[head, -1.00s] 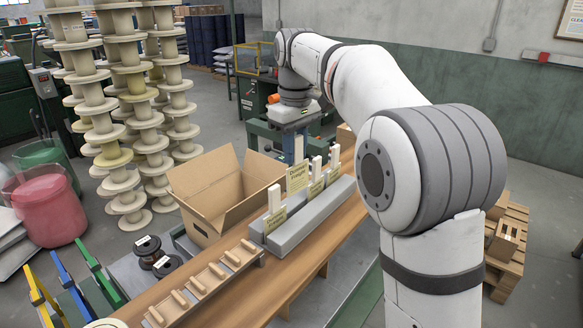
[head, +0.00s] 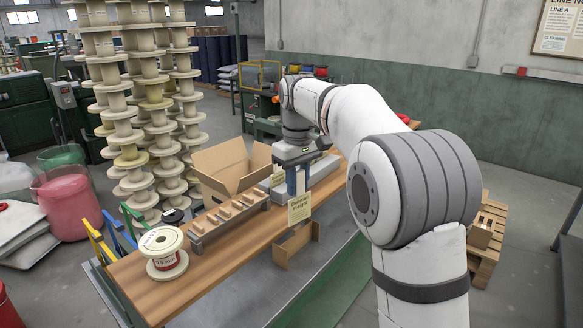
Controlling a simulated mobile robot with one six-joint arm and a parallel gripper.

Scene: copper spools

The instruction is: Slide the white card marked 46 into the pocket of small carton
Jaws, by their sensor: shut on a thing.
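My gripper (head: 298,190) points down over the front edge of the wooden bench. It is shut on a pale card (head: 299,209) with dark lettering, held upright below the fingers. The lettering is too small to read surely, and I cannot make out a 46. A small brown carton (head: 282,257) shows below the card, near the bench's front edge. A gap shows between the card and the carton's lower part; whether they touch at the top I cannot tell. The carton's pocket is not clearly visible.
A larger open carton (head: 218,185) stands behind a wooden rack (head: 223,219). A grey slotted block (head: 322,170) is partly hidden behind my gripper. A white-flanged spool (head: 162,252) stands at the bench's left. Bare wood (head: 225,268) lies in front of the rack.

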